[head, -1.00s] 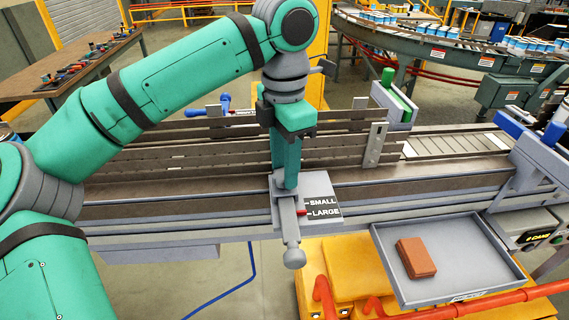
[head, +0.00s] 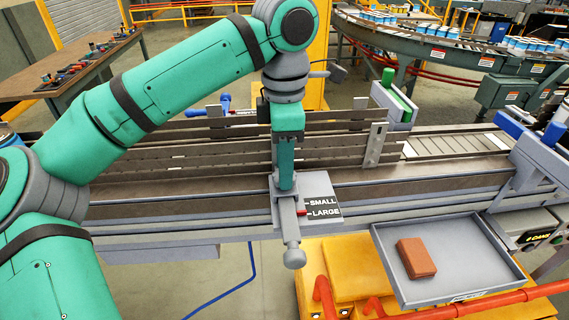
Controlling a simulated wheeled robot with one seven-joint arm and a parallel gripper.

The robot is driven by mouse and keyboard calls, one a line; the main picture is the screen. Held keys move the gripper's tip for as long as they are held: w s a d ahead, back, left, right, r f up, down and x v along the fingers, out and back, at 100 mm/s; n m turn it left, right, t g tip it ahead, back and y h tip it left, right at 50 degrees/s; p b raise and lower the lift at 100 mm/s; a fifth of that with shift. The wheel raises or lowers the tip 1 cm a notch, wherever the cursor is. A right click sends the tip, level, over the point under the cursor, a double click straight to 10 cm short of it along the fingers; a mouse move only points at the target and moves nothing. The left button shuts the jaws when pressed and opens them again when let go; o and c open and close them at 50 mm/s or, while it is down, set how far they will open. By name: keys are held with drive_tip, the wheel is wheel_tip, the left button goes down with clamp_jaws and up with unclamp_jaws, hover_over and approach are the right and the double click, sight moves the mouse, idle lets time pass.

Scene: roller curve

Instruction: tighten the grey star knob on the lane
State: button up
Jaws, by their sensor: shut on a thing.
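My gripper (head: 285,186) points straight down over the grey clamp block (head: 318,188) on the near side of the lane (head: 185,187). Its fingers are shut at the top of the grey slide bar (head: 288,218). The grey star knob is hidden behind the fingers, which close on it there. The slide bar ends in a round grey handle (head: 294,256) toward me. A red pointer (head: 302,212) on the bar lines up with the LARGE mark on the black label (head: 323,208), below SMALL.
Grey guide rails (head: 180,153) run along the lane behind my gripper. A grey tray (head: 465,262) with a red-brown block (head: 416,258) sits at the lower right. A green-and-grey bracket (head: 393,100) stands behind the rails. A red pipe (head: 450,308) crosses the front right.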

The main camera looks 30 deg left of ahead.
drive_tip(key=shift+r, duration=0.15)
drive_tip(key=o, duration=1.1)
drive_tip(key=shift+c, duration=0.2)
wheel_tip(320, 180, up, 11)
drive_tip(key=shift+f, duration=0.2)
